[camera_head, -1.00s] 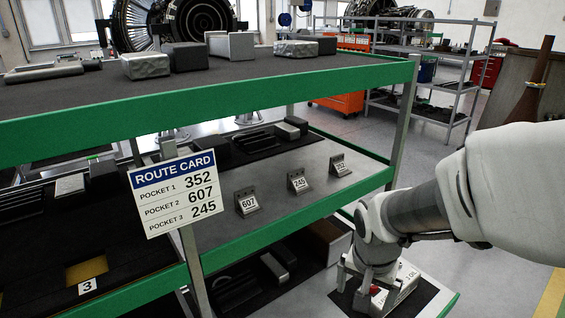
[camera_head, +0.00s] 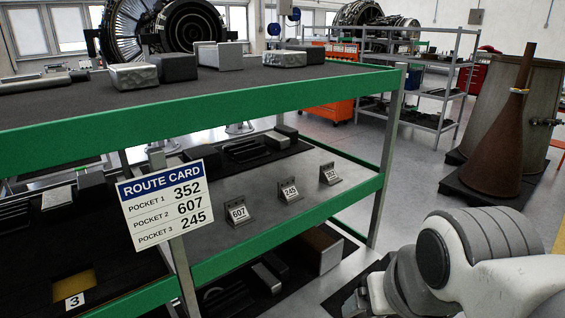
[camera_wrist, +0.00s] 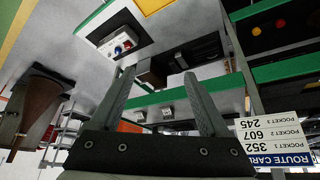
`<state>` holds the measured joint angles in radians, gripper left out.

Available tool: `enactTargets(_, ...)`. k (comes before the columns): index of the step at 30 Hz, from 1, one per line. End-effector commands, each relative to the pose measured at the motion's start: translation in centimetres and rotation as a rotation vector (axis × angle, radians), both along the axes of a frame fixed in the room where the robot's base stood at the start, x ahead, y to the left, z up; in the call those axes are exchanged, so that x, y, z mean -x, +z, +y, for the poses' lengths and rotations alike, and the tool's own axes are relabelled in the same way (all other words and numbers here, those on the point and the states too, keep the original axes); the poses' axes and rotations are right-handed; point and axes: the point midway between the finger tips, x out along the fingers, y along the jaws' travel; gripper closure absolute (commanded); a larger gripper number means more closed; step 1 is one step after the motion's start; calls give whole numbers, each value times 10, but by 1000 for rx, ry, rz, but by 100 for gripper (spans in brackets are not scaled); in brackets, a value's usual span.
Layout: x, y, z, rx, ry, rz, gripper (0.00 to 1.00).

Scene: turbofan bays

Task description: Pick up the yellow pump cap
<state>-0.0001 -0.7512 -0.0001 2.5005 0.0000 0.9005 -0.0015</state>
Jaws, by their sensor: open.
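A small round yellow thing (camera_wrist: 256,30), which may be the yellow pump cap, lies on a dark surface at the upper right of the wrist view. It is too small to identify surely. I cannot make out the cap in the head view. My gripper (camera_wrist: 160,73) is open, with nothing between its two fingers. The yellow thing is off to the right of the fingers and apart from them. In the head view my arm shows at the lower right, and my gripper's fingers are not visible.
A green-edged rack (camera_head: 240,108) fills the left, with a route card (camera_head: 167,200) on its front. A white box with red and blue knobs (camera_wrist: 122,46) sits on a dark mat. A brown cone (camera_head: 497,150) stands at the right.

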Motion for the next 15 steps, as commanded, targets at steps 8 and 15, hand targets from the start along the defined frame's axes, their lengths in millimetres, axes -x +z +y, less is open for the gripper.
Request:
enactTargets(8, -14, -24, 3, -68, -62, 45, 21)
enactTargets(15, -48, -82, 9, -216, -262, 163, 21)
